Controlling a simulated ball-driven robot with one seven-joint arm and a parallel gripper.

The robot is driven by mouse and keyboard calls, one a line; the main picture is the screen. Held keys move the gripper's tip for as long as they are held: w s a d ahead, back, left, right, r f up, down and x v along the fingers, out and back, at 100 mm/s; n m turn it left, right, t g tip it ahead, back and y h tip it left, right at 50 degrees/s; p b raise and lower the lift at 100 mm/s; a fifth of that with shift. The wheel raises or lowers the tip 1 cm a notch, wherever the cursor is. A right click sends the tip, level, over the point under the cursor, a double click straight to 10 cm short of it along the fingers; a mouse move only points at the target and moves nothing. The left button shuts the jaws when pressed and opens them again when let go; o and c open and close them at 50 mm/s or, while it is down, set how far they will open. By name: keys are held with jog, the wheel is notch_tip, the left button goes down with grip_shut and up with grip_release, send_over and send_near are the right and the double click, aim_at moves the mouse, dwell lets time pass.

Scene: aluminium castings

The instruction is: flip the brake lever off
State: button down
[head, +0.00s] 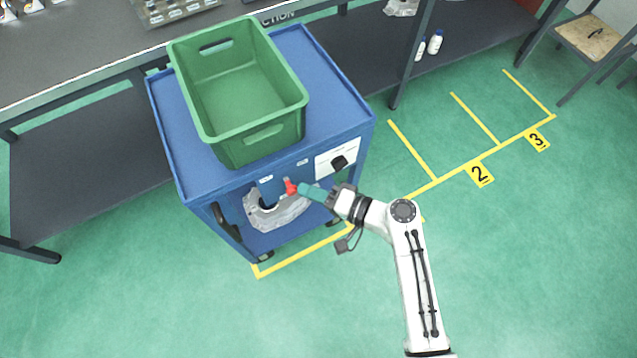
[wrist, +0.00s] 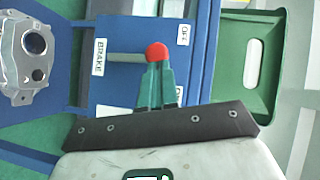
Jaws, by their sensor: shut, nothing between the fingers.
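The brake lever is on the front of a blue cart (head: 345,110). Its red knob (head: 290,186) shows in the head view and also in the wrist view (wrist: 157,51), at the end of a grey-green shaft (wrist: 126,57). The shaft points from the BRAKE label (wrist: 99,57) to a height between the OFF label (wrist: 184,35) and a second, partly hidden label (wrist: 179,91). My gripper (head: 300,189) has its teal fingers together, empty, with the tips right at the knob (wrist: 158,64). I cannot tell whether they touch it.
A green crate (head: 288,75) stands on the cart. A grey metal casting (head: 283,216) sits on the cart's lower shelf, also seen in the wrist view (wrist: 22,68). A white panel with a black dial (head: 340,161) is right of the lever. The floor in front is clear.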

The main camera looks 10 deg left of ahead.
aim_at(291, 192)
jog(key=a, duration=0.1)
jog(key=s+a+n+h+p, duration=0.1)
jog(key=s+a+n+h, duration=0.1)
jog(key=shift+r+p, duration=0.25)
jog(key=shift+p, duration=0.1)
jog(key=shift+a, duration=0.1)
dwell(0.6)
